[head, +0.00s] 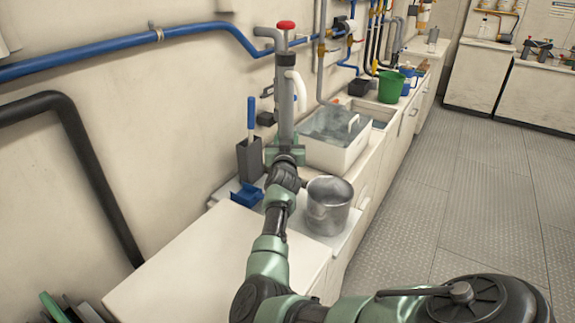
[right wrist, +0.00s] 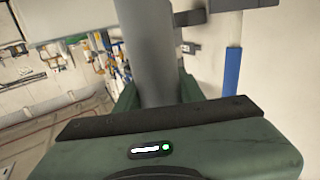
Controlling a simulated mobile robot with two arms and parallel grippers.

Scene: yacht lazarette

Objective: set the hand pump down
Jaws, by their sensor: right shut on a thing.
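The hand pump (head: 285,105) is a tall grey cylinder with a red knob on top, a grey side spout and a white curved handle or hose. It stands upright over the counter by the wall. My right gripper (head: 285,150) is shut around its lower part. The pump's lower end is hidden behind my gripper and arm, so I cannot tell whether it touches the counter. In the right wrist view the grey pump barrel (right wrist: 150,50) rises between the green fingers. My left gripper is not in view.
A metal pot (head: 328,203) stands right of my arm. A white basin (head: 322,157) is behind it. A dark holder (head: 250,160) with a blue-handled tool and a blue piece (head: 246,195) stand at left. The near white counter top (head: 200,262) is clear.

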